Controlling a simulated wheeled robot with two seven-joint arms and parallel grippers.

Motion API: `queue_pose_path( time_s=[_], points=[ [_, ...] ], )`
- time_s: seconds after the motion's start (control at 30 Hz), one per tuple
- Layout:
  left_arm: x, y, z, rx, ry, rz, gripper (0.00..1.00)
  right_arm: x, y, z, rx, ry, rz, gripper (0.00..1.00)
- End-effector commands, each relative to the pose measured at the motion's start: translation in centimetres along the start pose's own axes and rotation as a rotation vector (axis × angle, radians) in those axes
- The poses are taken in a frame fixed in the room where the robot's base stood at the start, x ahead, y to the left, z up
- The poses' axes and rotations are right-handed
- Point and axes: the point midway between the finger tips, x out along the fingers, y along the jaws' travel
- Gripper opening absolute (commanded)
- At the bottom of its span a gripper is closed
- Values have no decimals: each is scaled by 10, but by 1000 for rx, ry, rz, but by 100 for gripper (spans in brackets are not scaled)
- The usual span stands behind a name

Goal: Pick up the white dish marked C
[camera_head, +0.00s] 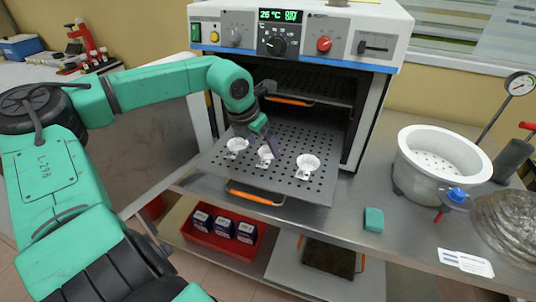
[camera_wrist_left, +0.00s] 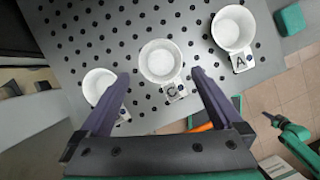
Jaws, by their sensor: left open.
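The white dish marked C (camera_wrist_left: 160,60) stands on a perforated grey tray (camera_head: 228,165), the middle one of three small white dishes. Its tab with the letter C points toward my gripper in the left wrist view. In the head view dish C (camera_head: 265,157) is partly hidden by my gripper. The dish marked A (camera_head: 307,165) stands to its right and shows in the left wrist view (camera_wrist_left: 232,30). The third dish (camera_head: 237,146) stands to its left; its letter cannot be read. My left gripper (camera_wrist_left: 162,82) is open and empty, its fingers either side of dish C's line.
The tray is pulled out of an open oven (camera_head: 290,45) with an orange handle (camera_head: 255,196) in front. A white perforated pot (camera_head: 440,165) and a green block (camera_head: 373,219) stand on the bench to the right. A red bin (camera_head: 222,232) with boxes is below.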

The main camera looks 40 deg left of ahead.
Motion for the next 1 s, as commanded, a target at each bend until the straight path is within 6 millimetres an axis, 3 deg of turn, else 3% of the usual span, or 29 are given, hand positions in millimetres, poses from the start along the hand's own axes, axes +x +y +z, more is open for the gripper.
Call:
queue_pose_path(
  time_s=[0.07, 0.2, 0.47, 0.57, 0.7, 1.0],
  points=[
    [10, -2, -2, 0, 9, 0, 100, -8, 0, -1, 0, 1, 0, 0],
    [30, -1, -2, 0, 5, 2, 100, -7, 0, -2, 0, 2, 0, 0],
    [34, -2, -1, -1, 0, 0, 100, -7, -1, -2, 0, 3, -2, 0],
    [34, -2, -1, -1, 1, 0, 69, -6, -2, -2, 1, 3, -3, 0],
    [34, -2, -1, 0, 1, 0, 18, -6, -3, -2, 1, 3, -4, 0],
    [27, -2, 4, 0, -4, 1, 18, -4, -3, -2, 1, 2, -5, 0]
  ],
)
